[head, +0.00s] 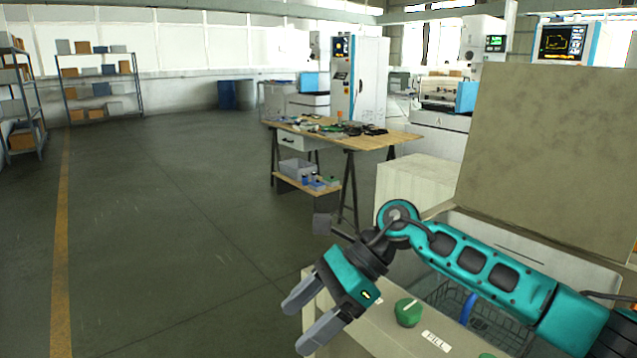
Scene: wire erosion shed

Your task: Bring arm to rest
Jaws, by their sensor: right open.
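My right arm comes in from the right in the head view, teal with dark grey joints. My right gripper (305,324) is open and empty, with its two grey fingers apart. It points down and to the left, beside the front corner of a pale machine with an open lid. My left gripper is not in view.
The machine's panel (385,335) has a green knob (408,312) close to my right gripper. Its raised lid (560,150) stands at the right, and a wire basket (490,325) sits inside. A cluttered workbench (395,140) stands beyond. Open floor (170,220) lies to the left.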

